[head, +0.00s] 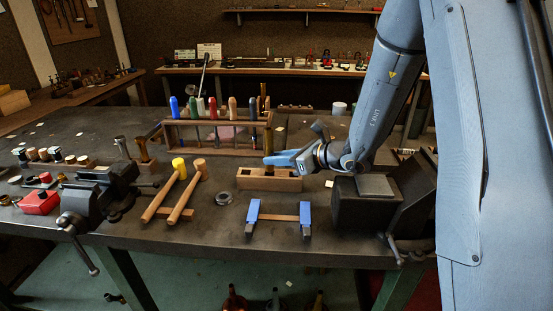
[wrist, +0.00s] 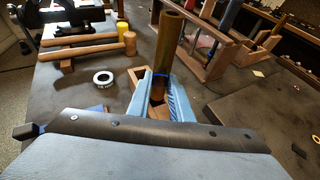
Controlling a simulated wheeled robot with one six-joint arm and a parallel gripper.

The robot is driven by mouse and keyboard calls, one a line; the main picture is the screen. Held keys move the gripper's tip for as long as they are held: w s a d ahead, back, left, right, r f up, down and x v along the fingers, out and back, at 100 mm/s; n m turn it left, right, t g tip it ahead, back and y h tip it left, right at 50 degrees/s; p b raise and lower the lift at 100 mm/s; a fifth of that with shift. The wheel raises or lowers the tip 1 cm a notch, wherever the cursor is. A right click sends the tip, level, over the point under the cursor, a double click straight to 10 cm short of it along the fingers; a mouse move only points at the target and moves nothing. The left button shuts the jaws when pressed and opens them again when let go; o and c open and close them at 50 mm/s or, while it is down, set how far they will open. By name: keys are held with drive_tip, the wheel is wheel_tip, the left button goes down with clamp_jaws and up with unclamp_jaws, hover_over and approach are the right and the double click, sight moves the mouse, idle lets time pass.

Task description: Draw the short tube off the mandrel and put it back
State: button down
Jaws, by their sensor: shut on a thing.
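A brass-coloured tube (head: 268,142) stands upright over a wooden block (head: 291,184) in the middle of the bench. My gripper (head: 271,161) comes in from the right and is shut on the tube, low on its length and just above the block. In the wrist view the tube (wrist: 168,45) rises between the two blue fingers (wrist: 160,86), leaning slightly in the picture. Its lower end is hidden by the fingers and the block. I cannot make out a separate mandrel, or tell whether one is inside the tube.
A wooden rack (head: 212,144) of handled tools stands behind the block. Two mallets (head: 177,195) and a vise (head: 95,192) lie left. A metal ring (head: 224,198) and a blue-jawed clamp (head: 278,217) are in front. A dark block (head: 366,205) stands right.

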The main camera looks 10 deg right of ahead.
drive_tip(key=shift+f+b, duration=1.05)
drive_tip(key=shift+f, duration=0.05)
idle(0.5)
drive_tip(key=shift+f, duration=0.1)
